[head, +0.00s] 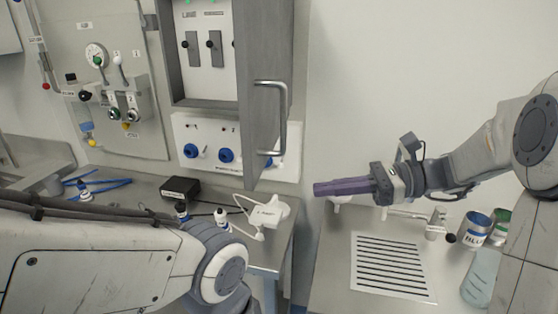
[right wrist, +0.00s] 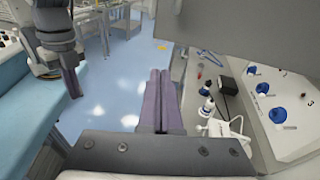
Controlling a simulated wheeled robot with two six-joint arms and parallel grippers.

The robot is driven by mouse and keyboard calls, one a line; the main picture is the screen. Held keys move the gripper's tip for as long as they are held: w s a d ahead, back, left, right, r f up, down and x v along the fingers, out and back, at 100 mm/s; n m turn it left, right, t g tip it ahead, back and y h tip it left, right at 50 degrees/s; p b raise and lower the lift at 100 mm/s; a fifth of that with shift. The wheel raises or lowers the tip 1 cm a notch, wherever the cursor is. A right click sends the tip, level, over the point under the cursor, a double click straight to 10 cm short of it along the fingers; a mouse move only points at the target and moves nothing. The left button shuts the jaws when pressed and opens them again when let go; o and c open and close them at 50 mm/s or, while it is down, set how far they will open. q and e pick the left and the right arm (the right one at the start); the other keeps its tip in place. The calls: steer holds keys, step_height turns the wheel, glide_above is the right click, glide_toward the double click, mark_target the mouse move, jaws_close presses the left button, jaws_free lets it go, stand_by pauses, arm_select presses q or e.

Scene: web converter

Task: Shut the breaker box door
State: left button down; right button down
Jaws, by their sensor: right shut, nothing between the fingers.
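The breaker box (head: 205,50) is on the wall at the top centre of the head view, with switches inside. Its grey door (head: 258,75) stands open, swung out toward me, with a metal handle (head: 284,120) on its right side. My right gripper (head: 316,188) is shut and empty, below and right of the door's lower edge, apart from it. In the right wrist view its purple fingers (right wrist: 161,72) lie together, and a grey panel, likely the door (right wrist: 240,28), fills the top right. My left gripper (right wrist: 72,82) shows at the left there; its finger gap is unclear.
Below the box is a white panel with blue knobs (head: 226,156). A white device (head: 268,211) and a black box (head: 180,188) stand on the counter.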

steer(key=w+d+r+m+t+y, duration=0.1)
steer(key=w+d+r+m+t, duration=0.15)
steer(key=d, duration=0.25)
steer(key=p, duration=0.5)
glide_toward(264, 159)
steer(key=a, duration=0.6)
steer(key=shift+w, duration=0.35)
steer(key=shift+w+a+f, duration=0.1)
steer(key=shift+a, duration=0.3)
